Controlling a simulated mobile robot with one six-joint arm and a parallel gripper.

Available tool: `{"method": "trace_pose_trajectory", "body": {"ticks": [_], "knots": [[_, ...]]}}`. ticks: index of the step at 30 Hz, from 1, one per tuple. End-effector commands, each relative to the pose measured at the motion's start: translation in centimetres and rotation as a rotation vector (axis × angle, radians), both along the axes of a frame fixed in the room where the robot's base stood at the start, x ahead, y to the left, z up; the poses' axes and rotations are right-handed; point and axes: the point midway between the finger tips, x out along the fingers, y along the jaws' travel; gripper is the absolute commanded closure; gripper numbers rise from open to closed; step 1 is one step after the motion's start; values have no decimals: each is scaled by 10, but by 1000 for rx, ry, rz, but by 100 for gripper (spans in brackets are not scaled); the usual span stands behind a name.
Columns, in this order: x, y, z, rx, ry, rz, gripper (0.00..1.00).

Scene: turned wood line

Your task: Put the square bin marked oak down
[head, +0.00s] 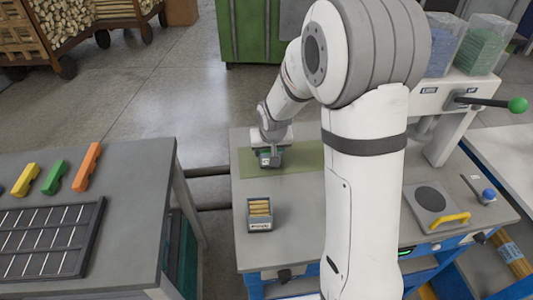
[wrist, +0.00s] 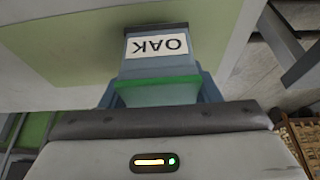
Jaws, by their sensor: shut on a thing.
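The square bin marked OAK (wrist: 158,68) is blue-grey with a white label that reads upside down in the wrist view. In the head view the bin (head: 270,160) is small and partly hidden by my gripper (head: 268,148). It is over the green mat (head: 300,158) at the far left of the grey table. My gripper also shows in the wrist view (wrist: 158,90), its fingers on both sides of the bin, shut on it. I cannot tell whether the bin's base touches the mat. A green strip shows across the bin near my gripper.
Another labelled bin (head: 260,214) with wooden pieces stands nearer on the same table. A plate device (head: 432,203) with a yellow handle and a lever press (head: 458,100) are at the right. A left table holds a slotted rack (head: 48,240) and coloured blocks (head: 87,167).

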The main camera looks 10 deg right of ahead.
Motion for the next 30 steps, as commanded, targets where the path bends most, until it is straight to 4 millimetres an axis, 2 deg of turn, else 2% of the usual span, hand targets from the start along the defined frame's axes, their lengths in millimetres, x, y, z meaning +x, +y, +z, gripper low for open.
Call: {"method": "trace_pose_trajectory", "body": {"ticks": [1, 3, 14, 15, 23, 30], "knots": [[-1, 0, -10, -1, 5, 1, 74], [0, 0, -16, 0, 3, 0, 74], [0, -1, -21, 0, 0, -1, 74], [0, -1, -21, 0, 0, -1, 42], [0, -1, -20, 0, 1, -1, 22], [0, -1, -19, 1, 1, -2, 22]]}}
